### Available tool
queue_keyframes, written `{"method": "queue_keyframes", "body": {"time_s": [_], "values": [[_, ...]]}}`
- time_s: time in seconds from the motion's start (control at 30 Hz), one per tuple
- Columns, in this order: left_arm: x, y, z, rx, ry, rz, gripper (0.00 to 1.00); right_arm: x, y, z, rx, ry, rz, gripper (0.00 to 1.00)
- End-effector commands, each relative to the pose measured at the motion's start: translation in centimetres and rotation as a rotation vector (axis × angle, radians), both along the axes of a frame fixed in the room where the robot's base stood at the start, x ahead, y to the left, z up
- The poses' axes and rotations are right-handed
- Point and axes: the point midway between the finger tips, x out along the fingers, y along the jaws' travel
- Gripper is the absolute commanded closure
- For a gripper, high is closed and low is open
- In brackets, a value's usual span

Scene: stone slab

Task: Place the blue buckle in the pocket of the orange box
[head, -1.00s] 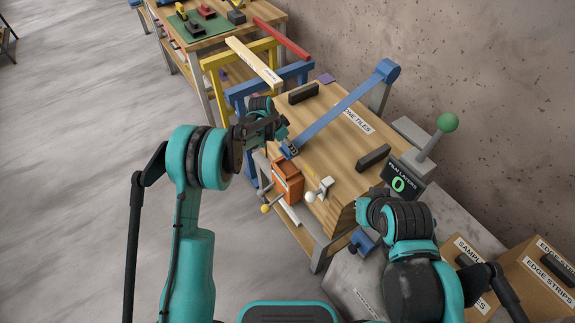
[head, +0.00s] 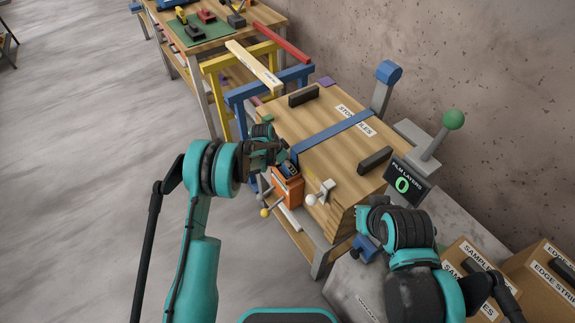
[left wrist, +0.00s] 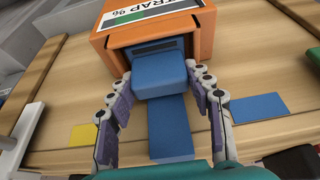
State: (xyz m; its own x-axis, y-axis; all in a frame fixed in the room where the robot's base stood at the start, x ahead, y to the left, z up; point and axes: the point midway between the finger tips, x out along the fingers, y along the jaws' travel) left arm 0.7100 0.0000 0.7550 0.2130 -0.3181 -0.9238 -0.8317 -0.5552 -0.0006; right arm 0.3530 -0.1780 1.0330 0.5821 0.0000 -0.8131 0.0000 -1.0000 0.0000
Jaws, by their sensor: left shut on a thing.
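The orange box (head: 287,193) stands at the near left edge of the wooden crate. In the left wrist view the orange box (left wrist: 203,35) shows a label with "STRAP" and a pocket opening facing me. The blue buckle (left wrist: 160,78) is at that opening, its far end inside the pocket mouth; how deep it sits I cannot tell. My left gripper (head: 283,154) is shut on the buckle, with its fingers (left wrist: 162,97) on either side of it. The blue strap (head: 325,134) runs from the buckle across the crate lid. My right gripper (head: 362,209) is beside the crate, its fingers unclear.
The wooden crate (head: 290,125) has black handles and a "STONE TILES" label. A grey post with a blue top (head: 388,75) and a green-knobbed lever (head: 453,119) stand behind. A display (head: 405,182) reads 0. Cardboard boxes (head: 470,255) lie at right. Floor at left is clear.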

Motion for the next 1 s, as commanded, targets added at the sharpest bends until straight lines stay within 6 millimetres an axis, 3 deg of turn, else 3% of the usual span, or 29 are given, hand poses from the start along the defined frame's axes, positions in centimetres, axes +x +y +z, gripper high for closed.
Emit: {"method": "queue_keyframes", "body": {"time_s": [0.07,0.1,0.17,0.67,1.0], "values": [[0.0,0.0,-0.4,0.0,0.0,0.0,0.79,0.0,0.0,-0.4,0.0,0.0,0.0,1.0],[0.0,0.0,-0.4,0.0,0.0,0.0,0.44,0.0,0.0,-0.4,0.0,0.0,0.0,1.0],[0.0,0.0,-0.3,0.0,0.0,0.0,0.28,0.0,0.0,-0.3,0.0,0.0,0.0,1.0],[0.0,0.1,0.4,0.0,0.0,0.0,0.28,0.0,0.0,0.3,0.0,0.0,0.0,1.0],[-1.5,2.3,7.0,0.0,0.0,0.001,0.28,0.0,0.0,2.0,0.0,0.0,0.0,1.0]]}}
